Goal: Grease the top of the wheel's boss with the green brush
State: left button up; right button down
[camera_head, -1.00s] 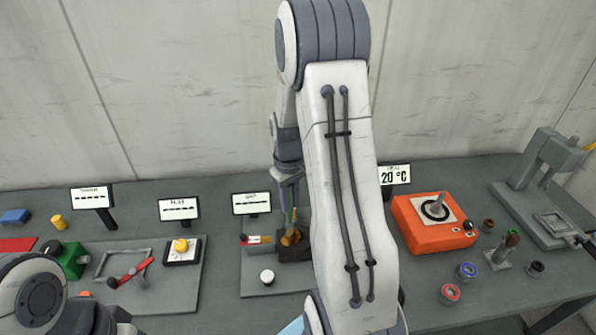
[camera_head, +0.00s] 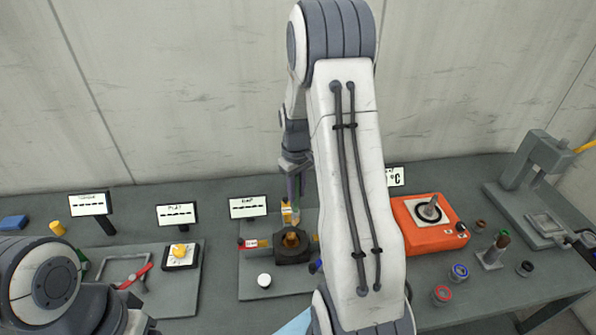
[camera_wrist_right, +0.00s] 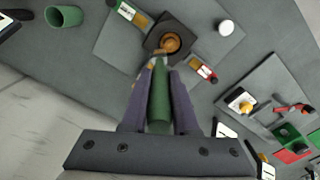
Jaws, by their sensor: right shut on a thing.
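My right gripper (camera_head: 298,186) is shut on the green brush, whose handle (camera_wrist_right: 159,97) lies between the fingers in the wrist view. In the head view the brush points down, just behind a bronze-coloured round part (camera_head: 291,239), which I take to be the wheel's boss. The part sits in a dark square block (camera_head: 292,255); it also shows in the wrist view (camera_wrist_right: 171,43), beyond the fingertips. The brush tip looks apart from it, though the gap is hard to judge. My left arm shows at the lower left, its gripper out of view.
A red labelled piece (camera_wrist_right: 204,70) lies left of the block in the head view; a green labelled one (camera_wrist_right: 128,11) lies opposite. A white round knob (camera_head: 264,280) stands on the front of the plate (camera_head: 252,293). An orange unit (camera_head: 430,228) stands right, beyond my arm.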

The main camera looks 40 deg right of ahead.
jog(key=shift+w+r+p, duration=0.1)
jog(key=shift+r+p, duration=0.2)
jog(key=shift+r, duration=0.3)
jog(key=shift+r+p, duration=1.35)
jog(key=shift+r, duration=0.4)
